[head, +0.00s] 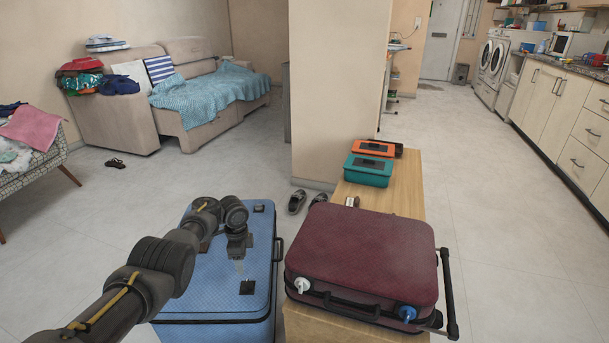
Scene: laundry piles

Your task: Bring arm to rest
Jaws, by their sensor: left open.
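My left arm reaches in from the lower left, over a blue box-like case (265,290). My left gripper (238,254) points down over the top of the case. It is open, and I see nothing held in it. I cannot tell whether its fingertips touch the case. My right gripper is not in view.
A maroon suitcase (360,250) lies on a wooden bench (408,185), right of the blue case. Teal (368,170) and orange (373,147) boxes sit farther along it. Shoes (297,201) stand by the pillar (335,90). Floor at right is clear.

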